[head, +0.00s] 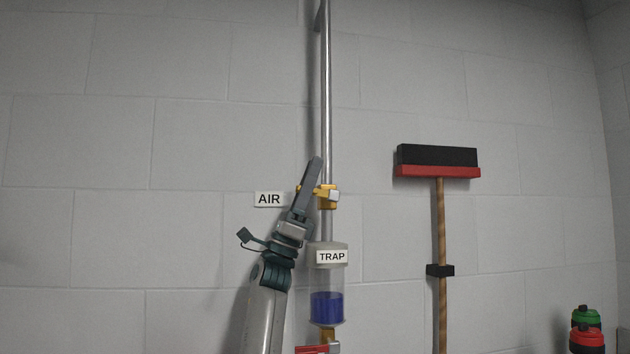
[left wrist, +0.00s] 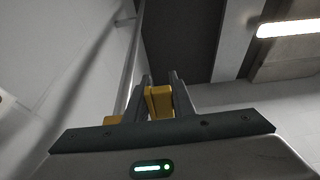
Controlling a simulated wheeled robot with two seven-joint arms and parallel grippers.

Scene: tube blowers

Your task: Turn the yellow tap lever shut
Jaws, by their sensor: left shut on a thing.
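The yellow tap (head: 327,203) sits on the vertical metal pipe (head: 326,100), above the clear trap and to the right of the AIR label. My left gripper (head: 314,174) reaches up from below, in front of the tap, and is shut on the yellow lever. Yellow shows on both sides of its fingers, so the lever seems to stick out left of the pipe. In the left wrist view the lever (left wrist: 158,102) sits between the two fingers (left wrist: 160,92). The fingers hide part of the lever and tap in the head view. My right gripper is not in view.
The TRAP-labelled cylinder (head: 327,285) with blue liquid hangs just below the tap. A red lever (head: 311,349) shows under it. Red and green bottles (head: 587,338) stand at lower right.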

